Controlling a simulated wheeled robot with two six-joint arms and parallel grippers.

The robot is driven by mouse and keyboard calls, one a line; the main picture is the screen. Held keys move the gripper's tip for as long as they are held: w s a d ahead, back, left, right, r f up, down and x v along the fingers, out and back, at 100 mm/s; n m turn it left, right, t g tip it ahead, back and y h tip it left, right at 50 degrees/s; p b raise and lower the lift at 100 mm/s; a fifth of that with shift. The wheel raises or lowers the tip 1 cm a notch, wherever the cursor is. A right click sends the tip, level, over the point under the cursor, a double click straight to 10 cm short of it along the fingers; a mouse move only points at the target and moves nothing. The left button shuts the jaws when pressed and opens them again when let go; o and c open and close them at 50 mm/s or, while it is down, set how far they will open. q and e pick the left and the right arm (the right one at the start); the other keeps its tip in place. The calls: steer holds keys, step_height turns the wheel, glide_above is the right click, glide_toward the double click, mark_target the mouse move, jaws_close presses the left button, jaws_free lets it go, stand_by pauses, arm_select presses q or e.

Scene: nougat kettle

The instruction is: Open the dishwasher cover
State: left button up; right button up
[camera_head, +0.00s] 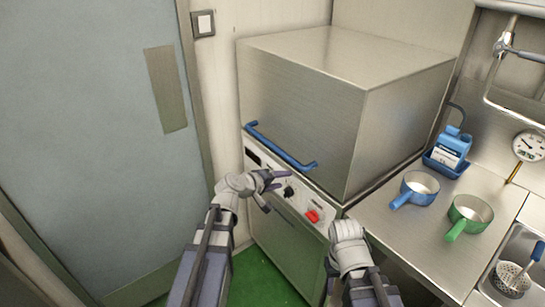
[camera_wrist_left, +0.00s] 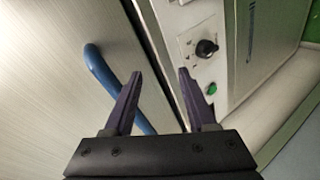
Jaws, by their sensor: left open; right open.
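The dishwasher cover (camera_head: 335,90) is a large steel box hood, down on its base. Its blue bar handle (camera_head: 279,147) runs along the lower front edge. My left gripper (camera_head: 274,188) is open and empty, just below the middle of the handle, in front of the control panel. In the left wrist view the blue handle (camera_wrist_left: 103,72) lies beside and partly behind the left finger of my left gripper (camera_wrist_left: 158,85); I cannot tell whether they touch. My right gripper (camera_head: 347,228) is near the base's right front corner; its fingers are hard to see.
The base panel has a black knob (camera_head: 289,191) and a red switch (camera_head: 312,216). On the steel counter (camera_head: 405,238) at right stand a blue pan (camera_head: 420,184), a green pan (camera_head: 471,211) and a blue bottle (camera_head: 453,146). A grey door (camera_head: 90,130) is at left.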

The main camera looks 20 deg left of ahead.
mark_target(272, 146)
arm_select(q)
steer(key=w+a+r+n+t+y, duration=0.2)
steer(key=w+a+r+n+t, duration=0.2)
steer(key=a+r+n, duration=0.3)
steer(key=shift+m, duration=0.6)
steer(key=shift+a+f+b+x, duration=0.15)
steer(key=shift+b+x, duration=0.05)
steer(key=shift+x, duration=1.15)
steer(key=shift+a+f+b+x, duration=0.1)
steer(key=shift+a+b+x, duration=0.05)
steer(key=shift+x, duration=1.2)
steer(key=shift+a+f+b+x, duration=0.15)
steer(key=shift+b+x, duration=0.05)
steer(key=shift+x, duration=1.15)
jaws_close()
